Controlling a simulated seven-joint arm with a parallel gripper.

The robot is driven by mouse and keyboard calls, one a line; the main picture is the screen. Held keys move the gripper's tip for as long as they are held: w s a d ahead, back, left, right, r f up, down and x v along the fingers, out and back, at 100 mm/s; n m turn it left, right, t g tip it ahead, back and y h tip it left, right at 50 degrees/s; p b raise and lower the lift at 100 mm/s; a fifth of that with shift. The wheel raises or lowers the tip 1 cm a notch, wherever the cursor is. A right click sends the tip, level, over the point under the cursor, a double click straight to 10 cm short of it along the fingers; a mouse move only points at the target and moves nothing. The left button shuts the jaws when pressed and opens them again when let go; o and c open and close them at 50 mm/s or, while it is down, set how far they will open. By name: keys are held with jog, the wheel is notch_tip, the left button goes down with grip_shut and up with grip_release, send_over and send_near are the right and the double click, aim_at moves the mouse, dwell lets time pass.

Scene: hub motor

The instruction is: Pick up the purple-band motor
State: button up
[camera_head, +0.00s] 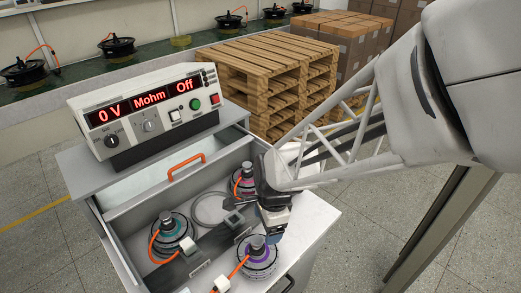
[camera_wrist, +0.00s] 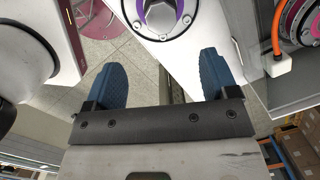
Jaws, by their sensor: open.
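The purple-band motor (camera_head: 258,266) stands upright at the near right of the open drawer in the head view, with a grey shaft on top. In the wrist view its purple-ringed top (camera_wrist: 183,22) shows at the upper edge, partly cut off, beyond the fingertips. My gripper (camera_head: 274,232) is just above and beside it at its upper right. In the wrist view my gripper's two blue fingers (camera_wrist: 162,68) are spread apart with nothing between them.
A teal-band motor (camera_head: 171,238) and a red-band motor (camera_head: 244,184) stand in the same drawer (camera_head: 125,212), with orange cables. A tester (camera_head: 148,112) reading 0 V, Mohm, Off sits on the cabinet behind. Wooden pallets (camera_head: 262,75) stand beyond.

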aim_at(257, 240)
jog(key=shift+a+f+m, duration=0.45)
jog(key=shift+a+f, duration=0.1)
jog(key=shift+f, duration=0.15)
jog(key=shift+a+f+m, duration=0.45)
jog(key=shift+a+f, duration=0.05)
jog(key=shift+f, duration=0.2)
jog(key=shift+a+f, duration=0.15)
jog(key=shift+f, duration=1.1)
jog(key=shift+f, duration=0.1)
jog(key=shift+s+a+f, duration=0.1)
jog(key=shift+f, duration=1.15)
jog(key=shift+a+f, duration=0.1)
jog(key=shift+f, duration=1.15)
jog(key=shift+c, duration=0.2)
jog(key=c, duration=1.2)
